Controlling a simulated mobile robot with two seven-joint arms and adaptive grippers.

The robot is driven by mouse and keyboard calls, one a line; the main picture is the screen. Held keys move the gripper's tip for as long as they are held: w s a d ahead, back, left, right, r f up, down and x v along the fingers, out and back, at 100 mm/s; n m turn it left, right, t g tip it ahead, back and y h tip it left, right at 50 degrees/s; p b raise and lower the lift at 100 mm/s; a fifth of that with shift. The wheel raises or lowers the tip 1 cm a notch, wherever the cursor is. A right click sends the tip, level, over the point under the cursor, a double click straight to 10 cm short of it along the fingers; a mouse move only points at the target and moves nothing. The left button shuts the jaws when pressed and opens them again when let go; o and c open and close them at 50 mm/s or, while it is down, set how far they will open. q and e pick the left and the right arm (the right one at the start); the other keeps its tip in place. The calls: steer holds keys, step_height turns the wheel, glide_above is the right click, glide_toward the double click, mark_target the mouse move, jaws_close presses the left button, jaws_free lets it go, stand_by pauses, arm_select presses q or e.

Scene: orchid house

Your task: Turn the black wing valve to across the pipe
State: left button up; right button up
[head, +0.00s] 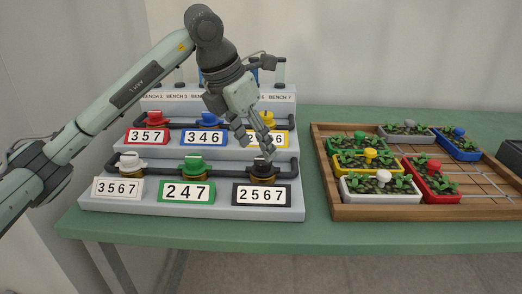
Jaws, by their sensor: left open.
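The black wing valve (261,169) sits at the right end of the front row on the stepped grey stand, above the black-framed label 2567 (261,195). Part of its top is hidden by my left gripper. My left gripper (258,147) points down just above the valve with its fingers apart. One fingertip overlaps the top of the valve; I cannot tell if it touches. The wing's direction is hard to make out behind the fingers. The dark pipe (288,172) runs along the front row. My right gripper is out of view.
A white valve (130,161) and a green valve (194,164) stand left in the same row. Red (155,121), blue (208,119) and yellow (266,119) valves stand on the step behind. A wooden tray (425,212) of planters lies right on the green table (180,233).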

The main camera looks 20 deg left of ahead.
mark_target(262, 159)
arm_select(q)
steer(key=x, duration=0.3)
steer(key=shift+f, duration=0.15)
steer(key=shift+w+f, duration=0.15)
steer(key=c, duration=1.1)
steer(key=shift+c, duration=0.2)
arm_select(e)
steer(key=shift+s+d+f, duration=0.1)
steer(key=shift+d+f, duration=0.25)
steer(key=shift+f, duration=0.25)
